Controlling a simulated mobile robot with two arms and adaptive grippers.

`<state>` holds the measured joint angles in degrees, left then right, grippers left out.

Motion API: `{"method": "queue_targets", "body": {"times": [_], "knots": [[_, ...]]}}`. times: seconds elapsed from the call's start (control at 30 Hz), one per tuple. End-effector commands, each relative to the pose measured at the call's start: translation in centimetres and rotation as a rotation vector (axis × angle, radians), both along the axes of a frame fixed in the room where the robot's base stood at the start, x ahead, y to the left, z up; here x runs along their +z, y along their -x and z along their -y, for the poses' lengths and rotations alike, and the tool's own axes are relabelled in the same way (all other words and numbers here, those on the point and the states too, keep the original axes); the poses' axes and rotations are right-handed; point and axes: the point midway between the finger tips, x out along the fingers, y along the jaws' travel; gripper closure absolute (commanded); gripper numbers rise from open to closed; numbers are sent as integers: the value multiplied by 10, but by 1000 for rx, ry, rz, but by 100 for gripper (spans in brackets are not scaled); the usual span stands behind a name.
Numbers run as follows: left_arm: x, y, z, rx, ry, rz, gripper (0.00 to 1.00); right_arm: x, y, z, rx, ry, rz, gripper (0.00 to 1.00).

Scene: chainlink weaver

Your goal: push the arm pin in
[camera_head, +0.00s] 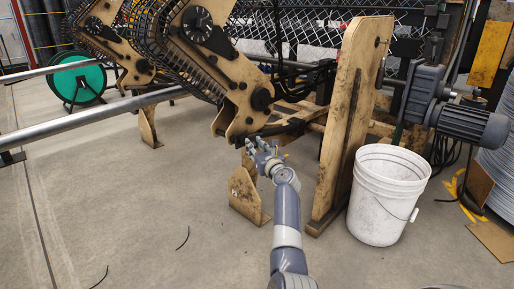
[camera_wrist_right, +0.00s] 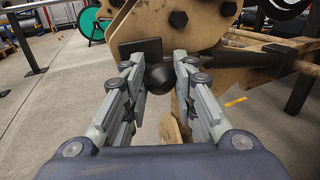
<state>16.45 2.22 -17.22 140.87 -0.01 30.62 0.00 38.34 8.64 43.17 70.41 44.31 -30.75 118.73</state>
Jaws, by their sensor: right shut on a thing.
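The arm pin shows in the right wrist view as a black round knob (camera_wrist_right: 160,77) between the fingertips of my right gripper (camera_wrist_right: 160,72). The fingers stand on both sides of the knob and are shut on it. In the head view my right gripper (camera_head: 262,150) is at the lower end of the tan machine arm (camera_head: 236,112), just below its dark round joint. The pin itself is too small and covered to make out there. My left gripper is in neither view.
A white bucket (camera_head: 385,200) stands right of a tall tan upright plate (camera_head: 348,110). A grey motor (camera_head: 465,122) juts out above the bucket. A long metal rail (camera_head: 95,118) runs in from the left. A green reel (camera_head: 78,82) stands farther back.

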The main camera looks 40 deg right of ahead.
Motion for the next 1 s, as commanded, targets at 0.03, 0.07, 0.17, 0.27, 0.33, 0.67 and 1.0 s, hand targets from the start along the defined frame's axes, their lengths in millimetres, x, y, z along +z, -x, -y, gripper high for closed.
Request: {"method": "queue_targets", "body": {"times": [0.03,0.07,0.17,0.27,0.33,0.67,1.0], "knots": [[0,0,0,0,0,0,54,5,-1,1,-3,4,6,100],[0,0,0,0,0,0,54,5,-1,1,-3,4,6,70],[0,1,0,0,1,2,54,4,-1,1,-3,4,6,55],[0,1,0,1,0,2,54,4,-1,1,-2,3,5,55],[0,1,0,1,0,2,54,3,0,1,-2,2,4,55],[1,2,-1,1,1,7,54,2,11,-4,-1,3,4,55],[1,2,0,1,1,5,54,2,65,-21,-2,2,4,55]]}}
